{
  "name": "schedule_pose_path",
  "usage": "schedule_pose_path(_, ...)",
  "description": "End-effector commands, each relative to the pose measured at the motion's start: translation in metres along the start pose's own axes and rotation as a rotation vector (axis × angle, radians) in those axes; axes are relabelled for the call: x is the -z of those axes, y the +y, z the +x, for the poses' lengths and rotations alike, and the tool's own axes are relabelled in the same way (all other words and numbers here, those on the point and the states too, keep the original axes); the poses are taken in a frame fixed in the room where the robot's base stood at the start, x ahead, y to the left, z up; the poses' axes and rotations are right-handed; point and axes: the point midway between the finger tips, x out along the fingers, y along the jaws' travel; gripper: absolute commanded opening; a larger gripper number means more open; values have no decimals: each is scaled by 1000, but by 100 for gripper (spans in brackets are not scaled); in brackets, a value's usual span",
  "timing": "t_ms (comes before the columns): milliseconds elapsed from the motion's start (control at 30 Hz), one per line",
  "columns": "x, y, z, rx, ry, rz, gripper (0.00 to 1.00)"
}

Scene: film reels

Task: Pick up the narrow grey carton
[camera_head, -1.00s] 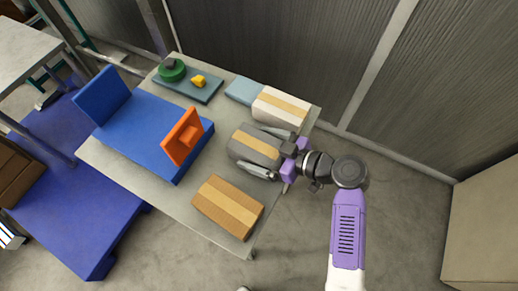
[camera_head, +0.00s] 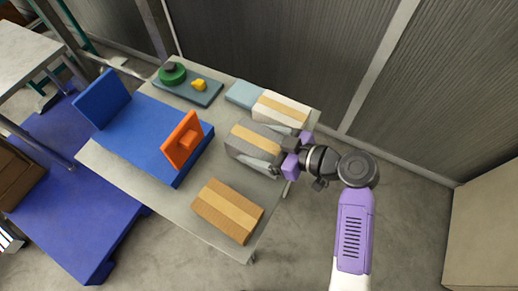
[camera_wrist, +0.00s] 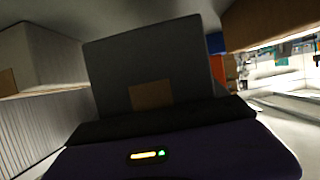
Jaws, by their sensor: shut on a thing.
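The narrow grey carton (camera_head: 242,141), with a tan tape strip along its top, is on the grey table between a white carton and a brown carton. My gripper (camera_head: 268,149) reaches in from the right and is shut on the grey carton, with a finger along each long side. In the wrist view the carton's dark grey end (camera_wrist: 150,65) with a tan tape patch fills the middle, just beyond the gripper body. The fingers are hidden there. I cannot tell whether the carton touches the table.
The white carton (camera_head: 280,109) stands close behind the grey one, beside a light blue box (camera_head: 245,94). The brown carton (camera_head: 228,210) is in front. A tray (camera_head: 205,97) holds green and yellow items.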

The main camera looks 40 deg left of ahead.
Motion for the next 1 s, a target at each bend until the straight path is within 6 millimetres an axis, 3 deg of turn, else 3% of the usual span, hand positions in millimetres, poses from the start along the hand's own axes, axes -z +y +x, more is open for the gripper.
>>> schedule_pose_path(200,61,1,-25,-3,4,-11,22)
schedule_pose_path(500,122,0,-51,-2,2,-6,22)
schedule_pose_path(700,141,0,-59,-2,2,-3,22)
schedule_pose_path(1000,149,3,-61,-12,2,2,22)
